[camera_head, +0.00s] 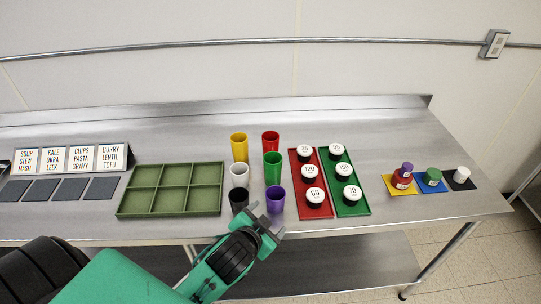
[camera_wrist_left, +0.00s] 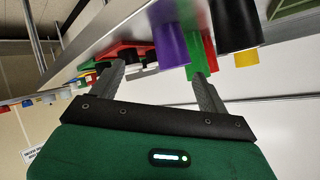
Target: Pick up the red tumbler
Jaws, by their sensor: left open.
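The red tumbler (camera_head: 270,141) stands at the back right of a two-column group of tumblers on the steel counter. The green tumbler (camera_head: 272,168) and the purple tumbler (camera_head: 275,199) stand in front of it in the same column. My left gripper (camera_head: 265,221) is open and empty at the counter's front edge, close to the purple tumbler and well short of the red one. In the left wrist view, the purple tumbler (camera_wrist_left: 171,45) and green tumbler (camera_wrist_left: 195,60) show beyond the open fingers (camera_wrist_left: 158,70); a red sliver beside the green one is mostly hidden. My right gripper is out of view.
Yellow (camera_head: 239,147), white (camera_head: 239,174) and black (camera_head: 239,198) tumblers form the left column. A green divided tray (camera_head: 170,190) lies left. Red (camera_head: 318,207) and green (camera_head: 352,207) trays with round labelled pieces lie right.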

